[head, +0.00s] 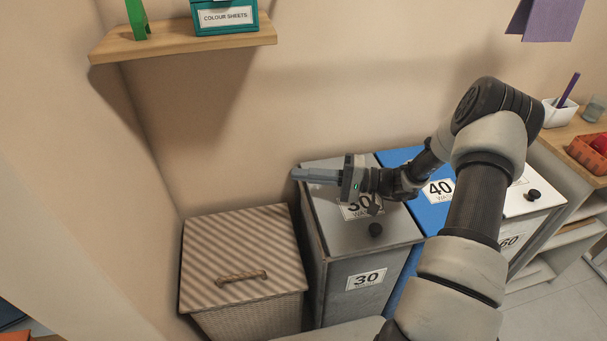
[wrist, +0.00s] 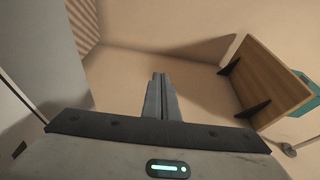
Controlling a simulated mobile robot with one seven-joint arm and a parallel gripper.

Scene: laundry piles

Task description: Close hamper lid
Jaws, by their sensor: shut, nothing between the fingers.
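A wicker hamper (head: 240,318) stands at the left against the wall, with a striped lid (head: 235,240) that has a rope-like handle (head: 241,277). The lid lies flat on the hamper and looks closed. A striped corner of the lid (wrist: 82,22) shows at the upper left of the wrist view. My gripper (head: 297,174) is shut and empty, pointing left above the rear left edge of the grey bin. It is behind and to the right of the hamper lid, apart from it. Its closed fingers (wrist: 158,80) also show in the wrist view.
A grey bin (head: 338,250) marked 30 stands close right of the hamper, then a blue bin (head: 425,209) marked 40 and a white bin (head: 530,197) marked 60, all with flat tops. A wooden wall shelf (head: 185,39) hangs above the hamper. Open air lies over the hamper lid.

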